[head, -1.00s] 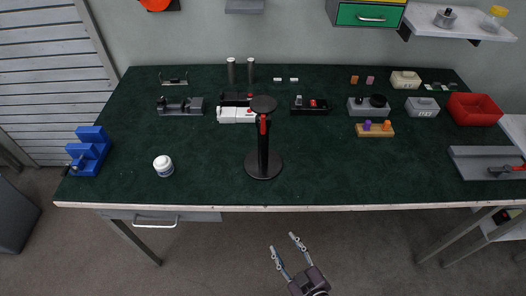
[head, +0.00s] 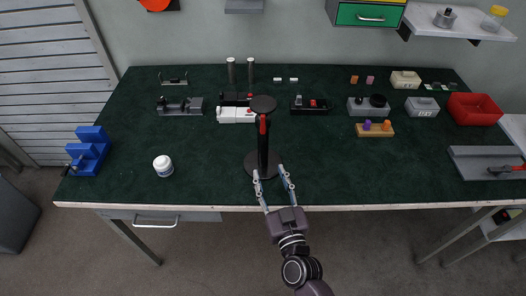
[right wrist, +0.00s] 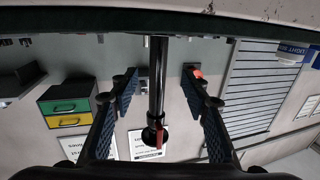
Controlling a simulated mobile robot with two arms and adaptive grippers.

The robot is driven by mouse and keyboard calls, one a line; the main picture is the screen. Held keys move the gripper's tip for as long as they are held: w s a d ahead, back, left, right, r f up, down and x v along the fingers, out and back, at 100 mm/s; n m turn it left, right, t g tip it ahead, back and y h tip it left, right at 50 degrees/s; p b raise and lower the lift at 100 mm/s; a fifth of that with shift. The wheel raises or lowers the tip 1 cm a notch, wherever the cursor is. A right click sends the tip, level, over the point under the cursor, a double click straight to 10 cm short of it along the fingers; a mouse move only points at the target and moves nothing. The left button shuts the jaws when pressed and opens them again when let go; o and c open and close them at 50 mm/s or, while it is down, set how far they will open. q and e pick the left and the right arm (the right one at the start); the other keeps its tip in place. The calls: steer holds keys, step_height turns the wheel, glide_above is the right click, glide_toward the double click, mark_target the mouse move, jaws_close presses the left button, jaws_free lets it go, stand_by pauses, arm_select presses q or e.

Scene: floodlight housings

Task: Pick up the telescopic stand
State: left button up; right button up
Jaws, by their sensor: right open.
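The telescopic stand (head: 263,145) is black, with a round base, a thin upright post, a red lever near the top and a round top plate. It stands upright near the front middle of the green table. My right gripper (head: 272,171) is open at the front of the stand, its fingertips near the base on either side of the post. In the right wrist view the stand's post (right wrist: 157,85) runs between the two open fingers (right wrist: 160,88), with clear gaps on both sides. My left gripper is not in view.
The green table (head: 215,180) is clear around the stand's front. A white jar (head: 163,166) stands to the left. A white device (head: 236,115) lies just behind the stand. A wooden block with knobs (head: 375,130) and a red bin (head: 474,109) are to the right.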

mark_target(264, 156)
steer(key=shift+x, duration=3.45)
steer(key=shift+d+f, duration=0.1)
steer(key=shift+d, duration=0.1)
jaws_close()
